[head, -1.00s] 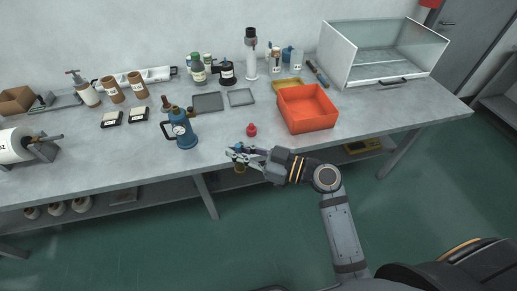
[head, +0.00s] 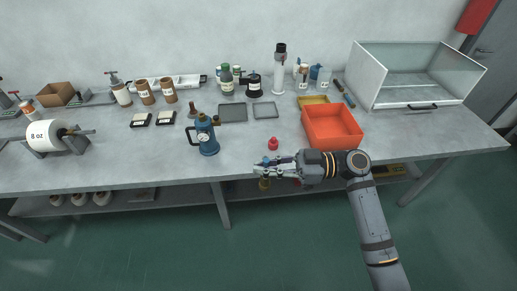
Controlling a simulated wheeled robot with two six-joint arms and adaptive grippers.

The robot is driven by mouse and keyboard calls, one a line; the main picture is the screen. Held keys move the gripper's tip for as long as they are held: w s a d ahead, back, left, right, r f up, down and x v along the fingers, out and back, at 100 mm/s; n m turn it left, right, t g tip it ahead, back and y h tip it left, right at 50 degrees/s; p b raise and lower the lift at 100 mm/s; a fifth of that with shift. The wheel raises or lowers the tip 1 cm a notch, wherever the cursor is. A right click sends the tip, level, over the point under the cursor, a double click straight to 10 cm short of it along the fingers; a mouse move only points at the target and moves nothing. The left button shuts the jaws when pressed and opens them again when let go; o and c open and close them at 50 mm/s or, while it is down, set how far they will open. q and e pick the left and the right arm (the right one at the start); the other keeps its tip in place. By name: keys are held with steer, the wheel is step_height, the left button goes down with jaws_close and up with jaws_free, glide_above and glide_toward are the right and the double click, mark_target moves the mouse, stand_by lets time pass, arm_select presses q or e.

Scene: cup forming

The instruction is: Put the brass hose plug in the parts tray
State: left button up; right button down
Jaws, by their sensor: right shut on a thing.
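My right gripper (head: 272,168) is just in front of the table's front edge, shut on a small brass-coloured piece, which looks like the brass hose plug (head: 264,184). The plug shows just below the fingertips, and the fingers partly hide it. An orange-red open tray (head: 333,140) stands on the table, to the right of and behind the gripper. It looks empty. Two flat grey trays (head: 233,113) and a yellow tray (head: 312,99) lie farther back; I cannot tell for sure which is the parts tray. My left gripper is not in view.
A small red knob-like piece (head: 273,144) stands on the table just behind the gripper. A blue jug (head: 207,137) stands to the left. Bottles and a white cylinder (head: 279,72) line the back. A glass-sided case (head: 418,75) is at right.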

steer(key=shift+s, duration=0.1)
steer(key=shift+w+a+m+t, duration=0.1)
steer(key=shift+w+m+t, duration=0.25)
steer(key=shift+t, duration=0.15)
steer(key=w+d+f+m+t+h, duration=0.3)
steer(key=w+f+m+t+h, duration=0.25)
steer(key=w+m+t, duration=0.45)
steer(key=s+d+f+m+t+h, duration=0.2)
steer(key=d+f+m+t+h, duration=0.3)
steer(key=d+h, duration=0.6)
steer(key=shift+s+f+m+t+h, duration=0.15)
steer(key=shift+f+m+t+h, duration=0.25)
steer(key=shift+f+m+h, duration=0.35)
